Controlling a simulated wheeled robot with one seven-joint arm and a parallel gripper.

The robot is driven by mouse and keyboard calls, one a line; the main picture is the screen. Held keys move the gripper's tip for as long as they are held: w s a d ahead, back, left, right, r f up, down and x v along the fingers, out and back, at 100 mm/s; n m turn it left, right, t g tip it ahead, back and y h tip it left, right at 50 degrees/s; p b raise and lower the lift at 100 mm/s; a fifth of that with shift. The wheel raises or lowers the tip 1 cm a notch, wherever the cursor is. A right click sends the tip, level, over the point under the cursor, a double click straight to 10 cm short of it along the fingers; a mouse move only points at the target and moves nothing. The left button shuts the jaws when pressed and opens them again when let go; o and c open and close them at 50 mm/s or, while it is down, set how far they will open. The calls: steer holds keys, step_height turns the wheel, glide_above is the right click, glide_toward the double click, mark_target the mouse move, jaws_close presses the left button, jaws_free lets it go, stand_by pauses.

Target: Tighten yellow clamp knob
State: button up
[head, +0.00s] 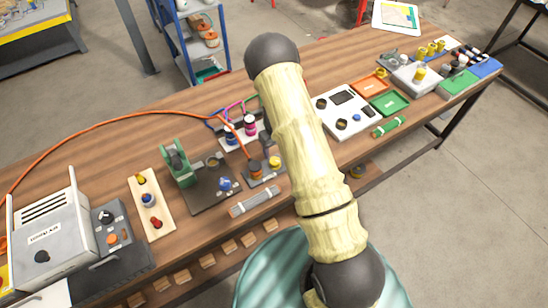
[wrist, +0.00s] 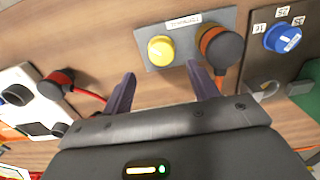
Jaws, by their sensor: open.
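The yellow knob (wrist: 160,49) sits on a grey plate (wrist: 184,26) with a small label, in the wrist view. In the head view the yellow knob (head: 275,161) shows small beside my arm. My gripper (wrist: 164,82) is open and empty. In the wrist view its two dark fingers point toward the plate, one on the left and one on the right, below the yellow knob in the picture. The fingers appear apart from the yellow knob. The right finger is close to the orange-and-black knob.
A white device with a red plug (wrist: 57,83) is at left.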

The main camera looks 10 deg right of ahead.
mark_target(275, 161)
steer(key=shift+a+f+p, duration=0.1)
steer(key=shift+f+p, duration=0.75)
steer(key=shift+f, duration=2.6)
steer(key=c, duration=1)
